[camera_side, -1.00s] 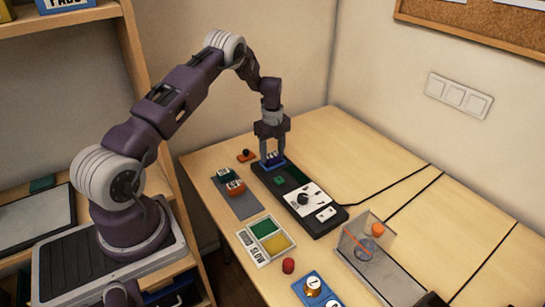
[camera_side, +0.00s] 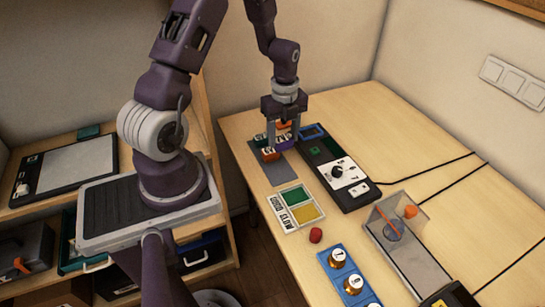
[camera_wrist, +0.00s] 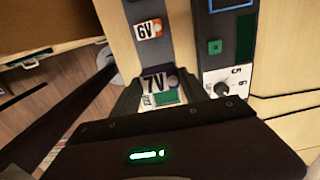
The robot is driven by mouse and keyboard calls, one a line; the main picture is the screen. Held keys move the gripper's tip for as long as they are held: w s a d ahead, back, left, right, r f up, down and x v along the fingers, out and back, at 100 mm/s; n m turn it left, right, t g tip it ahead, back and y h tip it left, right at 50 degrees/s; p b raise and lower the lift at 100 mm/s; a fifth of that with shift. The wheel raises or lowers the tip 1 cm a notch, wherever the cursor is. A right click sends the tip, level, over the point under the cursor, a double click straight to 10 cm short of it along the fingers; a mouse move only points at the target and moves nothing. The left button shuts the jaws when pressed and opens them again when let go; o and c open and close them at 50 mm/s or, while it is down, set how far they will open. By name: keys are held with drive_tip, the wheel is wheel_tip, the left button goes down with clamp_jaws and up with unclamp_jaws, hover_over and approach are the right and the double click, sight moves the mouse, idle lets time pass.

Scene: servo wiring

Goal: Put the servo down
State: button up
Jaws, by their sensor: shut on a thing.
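My gripper (camera_side: 284,141) is shut on a purple servo (camera_side: 285,145) low over the grey mat (camera_side: 283,173). In the wrist view the held servo shows a 7V label (camera_wrist: 153,84) between the fingers. I cannot tell whether it touches the mat. An orange servo (camera_side: 270,154) sits on the mat just left of the gripper; in the wrist view it carries a 6V label (camera_wrist: 149,29). The blue-framed socket (camera_side: 313,131) on the dark board looks empty.
The dark board (camera_side: 327,164) with a dial (camera_side: 337,172) lies right of the mat. A card with green and yellow fields (camera_side: 298,208) and a red knob (camera_side: 315,235) lie in front. A clear tray (camera_side: 398,232) stands at the right.

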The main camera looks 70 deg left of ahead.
drive_tip(key=f, duration=1)
drive_tip(key=shift+s+d, duration=0.3)
drive_tip(key=shift+s, duration=0.05)
drive_tip(key=o, duration=1.4)
drive_tip(key=shift+f, duration=0.1)
